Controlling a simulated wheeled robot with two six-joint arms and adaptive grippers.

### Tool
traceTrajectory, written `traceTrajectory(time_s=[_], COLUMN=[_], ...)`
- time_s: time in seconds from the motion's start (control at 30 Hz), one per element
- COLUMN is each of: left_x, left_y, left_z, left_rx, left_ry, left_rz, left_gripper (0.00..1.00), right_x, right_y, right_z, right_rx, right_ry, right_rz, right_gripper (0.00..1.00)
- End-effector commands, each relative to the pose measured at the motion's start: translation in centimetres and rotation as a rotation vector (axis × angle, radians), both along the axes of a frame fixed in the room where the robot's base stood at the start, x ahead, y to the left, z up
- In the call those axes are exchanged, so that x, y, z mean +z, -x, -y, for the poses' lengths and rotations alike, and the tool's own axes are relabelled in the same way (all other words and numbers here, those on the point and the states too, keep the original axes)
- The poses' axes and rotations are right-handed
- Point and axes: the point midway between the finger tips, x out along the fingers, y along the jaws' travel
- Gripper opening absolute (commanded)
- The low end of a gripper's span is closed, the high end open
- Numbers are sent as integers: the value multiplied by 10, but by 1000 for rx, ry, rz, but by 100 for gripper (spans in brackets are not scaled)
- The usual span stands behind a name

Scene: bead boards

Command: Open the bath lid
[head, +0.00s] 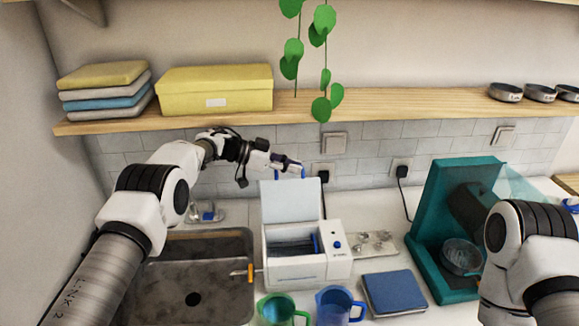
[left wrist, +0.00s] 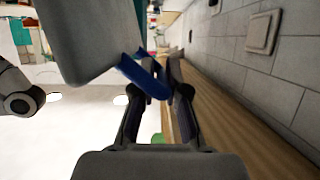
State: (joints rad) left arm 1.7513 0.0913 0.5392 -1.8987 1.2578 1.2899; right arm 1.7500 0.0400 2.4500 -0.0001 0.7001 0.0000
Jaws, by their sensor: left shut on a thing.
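The white bath (head: 308,268) stands on the counter right of the sink, with a blue knob on its front panel. Its pale lid (head: 290,202) stands upright at the back, so the inside with dark and blue parts shows. My left gripper (head: 290,165) is at the lid's top edge, shut on the blue lid handle (head: 276,173). In the left wrist view the handle (left wrist: 140,74) lies between the fingers (left wrist: 160,78), and the grey lid (left wrist: 90,35) fills the upper left. My right arm shows at the right; its gripper is not visible.
A metal sink (head: 165,300) lies left of the bath. A green mug (head: 277,309), a blue mug (head: 335,305) and a blue book-like block (head: 394,292) are in front. A teal hood (head: 432,225) stands right. A wooden shelf (head: 400,103) and hanging plant (head: 325,60) are above.

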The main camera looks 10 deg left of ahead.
Motion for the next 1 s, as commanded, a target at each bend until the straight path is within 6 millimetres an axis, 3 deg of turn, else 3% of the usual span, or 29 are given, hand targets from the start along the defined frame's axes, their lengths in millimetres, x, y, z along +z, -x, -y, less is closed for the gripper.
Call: traceTrajectory(time_s=[0.03, 0.17, 0.2, 0.27, 0.87, 1.0], left_x=[-9, -9, -10, -9, -3, 1], left_y=[3, 4, 4, 4, 1, 3], left_z=[5, 5, 5, 5, 1, -8], left_rx=[-10, -10, -10, -10, -3, -3], left_ry=[-3, -4, -4, -4, -1, -1], left_rz=[-15, -16, -17, -16, -5, -5], left_gripper=[0, 0, 20, 36, 36, 36], right_x=[-1, -1, -1, -1, 0, 0], right_y=[0, 0, 0, 0, 0, 0], right_z=[0, 0, 0, 0, 0, 0], right_rx=[0, 0, 0, 0, 0, 0], right_ry=[0, 0, 0, 0, 0, 0], right_rz=[0, 0, 0, 0, 0, 0], right_gripper=[40, 40, 40, 40, 40, 40])
